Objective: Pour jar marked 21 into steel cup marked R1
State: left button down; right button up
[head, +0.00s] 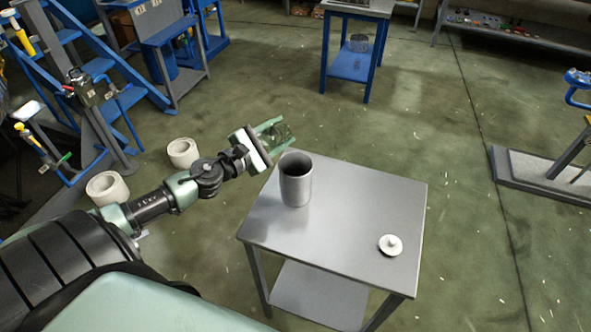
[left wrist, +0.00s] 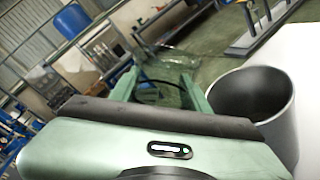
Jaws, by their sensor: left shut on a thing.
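A grey steel cup (head: 296,188) stands upright and open on the small metal table. In the left wrist view the cup (left wrist: 262,100) is at the right, with a dark inside. No label can be read on it. My left gripper (head: 281,131) is shut on a clear glass jar (head: 283,134), just beyond the cup's rim and to its upper left in the head view. The jar also shows faintly between the fingers in the left wrist view (left wrist: 155,68). Its number, contents and exact tilt cannot be made out. My right gripper is not in view.
The grey metal table (head: 345,205) also holds a small white lid-like disc with a knob (head: 390,245) near its right edge. Two pale hollow cylinders (head: 108,188) lie on the floor at the left. Blue stairs and workbenches stand farther back.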

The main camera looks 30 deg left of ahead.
pick_arm(q)
jog(key=shift+a+r+n, duration=0.15)
jog(key=shift+r+n, duration=0.35)
jog(key=shift+n, duration=0.3)
jog(key=shift+a+f+n+t+b, duration=0.5)
jog(key=shift+a+f+n+b, duration=1.6)
jog(key=shift+f+n+b, duration=2.5)
jog(key=r+p, duration=0.2)
jog(key=r, duration=0.1)
jog(key=r+m+p, duration=0.1)
jog(key=r+p, duration=0.1)
jog(key=r, duration=0.1)
jog(key=r+m+p, duration=0.1)
jog(key=r+p, duration=0.1)
jog(key=r, duration=0.2)
jog(key=shift+s+d+h+p, duration=0.35)
jog(key=shift+d+h+p, duration=0.05)
jog(key=s+d+r+p, duration=0.1)
jog(key=s+d+p, duration=0.2)
jog(key=s+d, duration=0.6)
jog(key=shift+s+d+r+p, duration=0.3)
jog(key=shift+s+r, duration=0.1)
jog(key=shift+s, duration=0.8)
